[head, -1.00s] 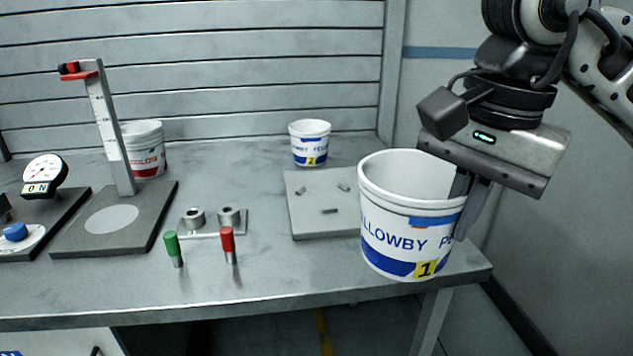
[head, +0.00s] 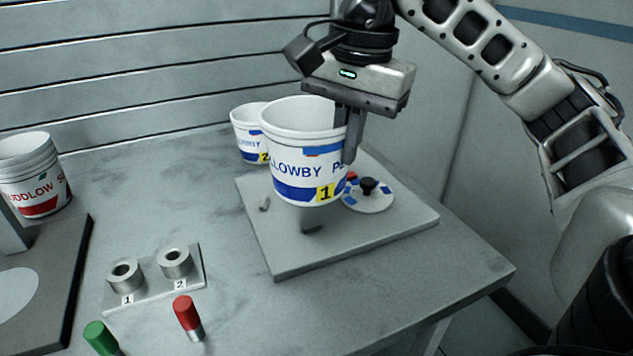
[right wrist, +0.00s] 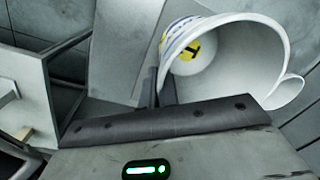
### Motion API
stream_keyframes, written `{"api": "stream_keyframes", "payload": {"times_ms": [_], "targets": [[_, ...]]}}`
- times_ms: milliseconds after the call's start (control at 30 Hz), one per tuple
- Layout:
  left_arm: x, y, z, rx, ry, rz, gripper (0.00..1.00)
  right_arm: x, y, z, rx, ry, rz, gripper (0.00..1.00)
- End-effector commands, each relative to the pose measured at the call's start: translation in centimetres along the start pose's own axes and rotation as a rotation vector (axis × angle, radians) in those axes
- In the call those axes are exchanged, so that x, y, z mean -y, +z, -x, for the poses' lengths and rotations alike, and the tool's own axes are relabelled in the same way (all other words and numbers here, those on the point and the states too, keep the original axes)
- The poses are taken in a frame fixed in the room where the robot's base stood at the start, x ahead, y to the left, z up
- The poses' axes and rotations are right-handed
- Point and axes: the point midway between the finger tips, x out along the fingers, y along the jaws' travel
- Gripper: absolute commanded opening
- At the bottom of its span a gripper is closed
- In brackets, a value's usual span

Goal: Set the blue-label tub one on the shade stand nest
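The blue-label tub one (head: 305,165), white with a yellow "1" tag, is upright over the grey plate with small stubs (head: 400,232), which looks like the shade stand nest. My right gripper (head: 346,135) is shut on the tub's right wall near the rim. My left gripper is not in view.
A blue-label tub two (head: 248,135) stands behind tub one. A disc with blue marks and a black knob (head: 368,195) lies at the plate's right. A red-label tub (head: 35,180), a two-hole holder (head: 150,278), and red (head: 186,315) and green (head: 100,338) pegs are at left.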

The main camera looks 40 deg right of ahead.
Motion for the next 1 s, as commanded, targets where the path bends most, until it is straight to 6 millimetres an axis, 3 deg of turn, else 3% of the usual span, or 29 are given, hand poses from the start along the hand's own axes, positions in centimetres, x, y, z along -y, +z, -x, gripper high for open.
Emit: {"api": "stream_keyframes", "payload": {"times_ms": [100,400,567,800,1000], "targets": [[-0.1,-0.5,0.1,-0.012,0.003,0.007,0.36,2.0,-2.0,-1.6,0.003,0.004,-0.003,0.0],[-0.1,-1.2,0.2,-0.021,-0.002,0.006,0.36,4.3,-4.4,-6.2,0.001,0.001,0.0,0.0],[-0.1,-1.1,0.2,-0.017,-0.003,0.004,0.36,4.8,-5.0,-7.3,0.0,0.001,0.001,0.0],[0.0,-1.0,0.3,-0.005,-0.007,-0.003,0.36,4.7,-5.2,-10.4,0.0,0.001,0.002,0.0],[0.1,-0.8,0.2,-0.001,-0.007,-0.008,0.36,4.7,-5.2,-10.7,-0.001,-0.001,0.001,0.0]]}}
